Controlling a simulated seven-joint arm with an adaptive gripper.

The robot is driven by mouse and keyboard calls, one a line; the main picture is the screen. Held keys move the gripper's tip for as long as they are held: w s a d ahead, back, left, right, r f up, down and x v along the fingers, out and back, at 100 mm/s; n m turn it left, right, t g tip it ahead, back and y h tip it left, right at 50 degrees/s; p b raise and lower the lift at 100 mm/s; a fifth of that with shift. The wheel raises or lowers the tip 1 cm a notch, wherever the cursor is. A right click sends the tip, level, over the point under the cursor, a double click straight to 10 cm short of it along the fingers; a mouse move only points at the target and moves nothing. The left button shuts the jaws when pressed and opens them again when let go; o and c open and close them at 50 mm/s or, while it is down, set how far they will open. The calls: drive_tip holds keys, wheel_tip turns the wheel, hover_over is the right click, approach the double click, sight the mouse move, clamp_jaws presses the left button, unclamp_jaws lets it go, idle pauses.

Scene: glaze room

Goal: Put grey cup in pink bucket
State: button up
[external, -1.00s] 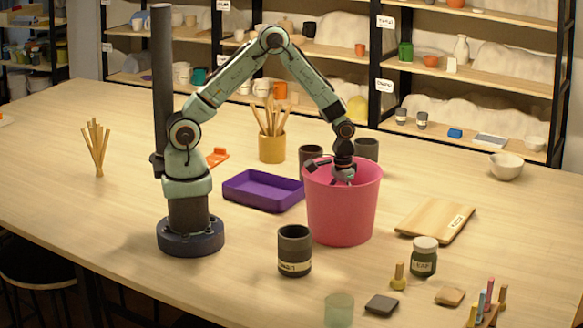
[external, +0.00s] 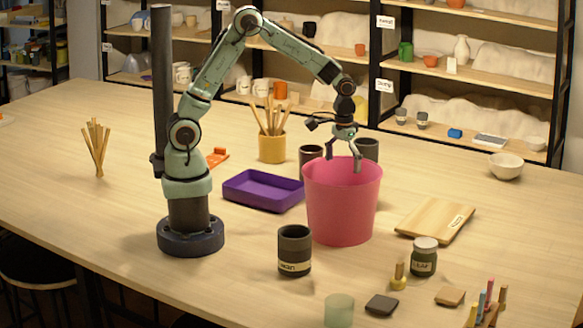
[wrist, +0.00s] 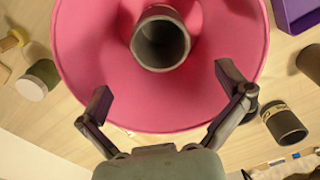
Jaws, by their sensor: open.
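The pink bucket (external: 342,210) stands upright on the table in the external view. It also fills the top middle of the wrist view (wrist: 85,50). The grey cup (wrist: 160,42) is inside the bucket in the wrist view, its open mouth facing the camera. The bucket wall hides it in the external view. My gripper (external: 343,160) is over the bucket mouth with its fingertips around rim height. In the wrist view my gripper (wrist: 164,88) has its fingers spread wide with nothing between them, apart from the cup.
Two dark cups (external: 367,150) stand behind the bucket. A labelled dark cup (external: 294,252) stands in front, left of a green jar (external: 424,258). A purple tray (external: 262,190) lies left of the bucket and a wooden board (external: 436,220) right. The far-left table is mostly clear.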

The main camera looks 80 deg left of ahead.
drive_tip(key=s+a+r+m, duration=0.1)
drive_tip(key=s+a+r, duration=0.2)
drive_tip(key=s+r, duration=0.55)
drive_tip(key=s+a+m, duration=0.1)
drive_tip(key=s+m, duration=0.1)
drive_tip(key=s, duration=1.4)
drive_tip(key=shift+a+r+y, duration=0.15)
drive_tip(key=shift+a+y, duration=0.25)
